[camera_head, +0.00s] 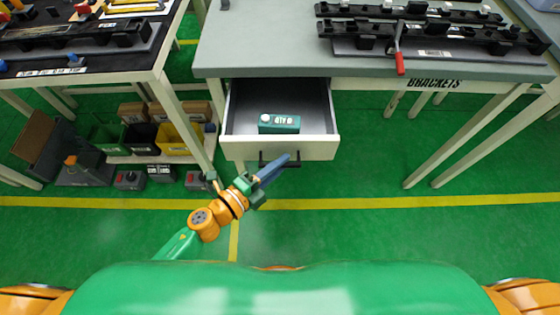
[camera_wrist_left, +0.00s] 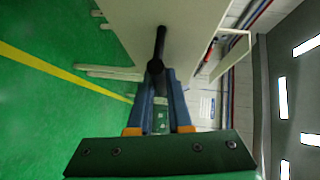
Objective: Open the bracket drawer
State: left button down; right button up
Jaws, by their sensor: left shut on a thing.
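The white drawer (camera_head: 280,149) under the grey workbench stands pulled out, with its dark interior showing. A teal box (camera_head: 279,124) marked "QTY 0" with a white knob lies inside it. The dark bar handle (camera_head: 290,163) is on the drawer's front. My left gripper (camera_head: 286,160) is at the handle, its blue fingers shut on it. In the left wrist view the dark handle (camera_wrist_left: 160,45) runs between the blue fingertips (camera_wrist_left: 160,74) beside the pale drawer front (camera_wrist_left: 190,35). My right gripper is out of view.
The grey workbench (camera_head: 260,40) holds black fixtures and a red-handled lever (camera_head: 399,60). A "BRACKETS" label (camera_head: 434,83) is at its right front edge. At left, a second table stands over a low shelf with a yellow bin (camera_head: 178,140). The green floor before the drawer is clear.

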pick_arm(q)
jog(key=c, duration=0.8)
grip_release()
jog(key=shift+c, duration=0.2)
jog(key=shift+a, duration=0.1)
jog(key=b+v, duration=0.1)
jog(key=v, duration=0.6)
jog(key=shift+s, duration=0.1)
